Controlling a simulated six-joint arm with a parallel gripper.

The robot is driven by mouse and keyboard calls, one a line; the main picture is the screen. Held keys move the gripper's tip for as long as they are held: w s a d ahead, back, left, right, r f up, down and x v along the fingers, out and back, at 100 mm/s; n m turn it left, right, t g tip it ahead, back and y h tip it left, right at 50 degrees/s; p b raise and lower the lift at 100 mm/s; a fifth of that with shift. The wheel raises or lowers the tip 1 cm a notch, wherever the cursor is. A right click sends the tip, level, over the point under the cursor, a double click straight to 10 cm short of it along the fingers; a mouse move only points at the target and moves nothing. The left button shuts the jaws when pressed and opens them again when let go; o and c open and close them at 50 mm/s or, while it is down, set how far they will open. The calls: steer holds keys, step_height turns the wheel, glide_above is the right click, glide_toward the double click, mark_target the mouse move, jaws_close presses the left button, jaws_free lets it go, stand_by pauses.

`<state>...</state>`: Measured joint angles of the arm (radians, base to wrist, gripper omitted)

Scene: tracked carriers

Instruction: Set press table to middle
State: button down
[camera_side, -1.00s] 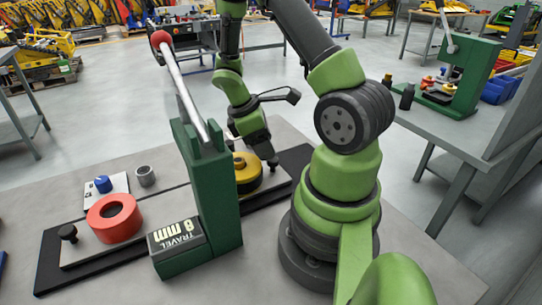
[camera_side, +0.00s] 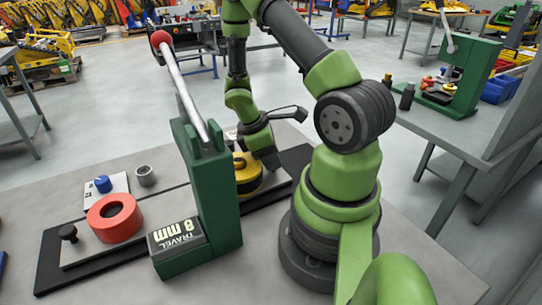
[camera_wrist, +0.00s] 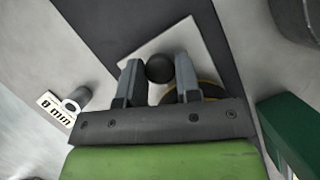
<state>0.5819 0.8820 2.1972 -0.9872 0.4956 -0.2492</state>
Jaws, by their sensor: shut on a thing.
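The press table is a pale sliding plate (camera_side: 84,250) on a long black rail (camera_side: 52,271), running under the green press (camera_side: 213,185). A red ring (camera_side: 114,218) and a black knob (camera_side: 68,232) are on its left part. A yellow ring (camera_side: 247,176) is on the right part, beyond the press and partly hidden. My gripper (camera_side: 271,160) is at the right end, beside the yellow ring. In the wrist view, its fingers (camera_wrist: 158,72) are either side of a black round knob (camera_wrist: 160,69) above the pale plate (camera_wrist: 190,40), shut on it.
The press lever with a red ball (camera_side: 160,38) rises above the press. A block marked "TRAVEL 8 mm" (camera_side: 177,236) is at its foot. A white card with a blue part (camera_side: 103,184) and a grey ring (camera_side: 146,176) lie behind the rail. Another bench stands at right.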

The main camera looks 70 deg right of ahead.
steer(key=s+d, duration=0.3)
steer(key=c, duration=0.8)
jaws_free()
steer(key=shift+r, duration=0.1)
steer(key=v, duration=0.9)
steer(key=shift+w+r, duration=0.2)
steer(key=shift+r, duration=0.15)
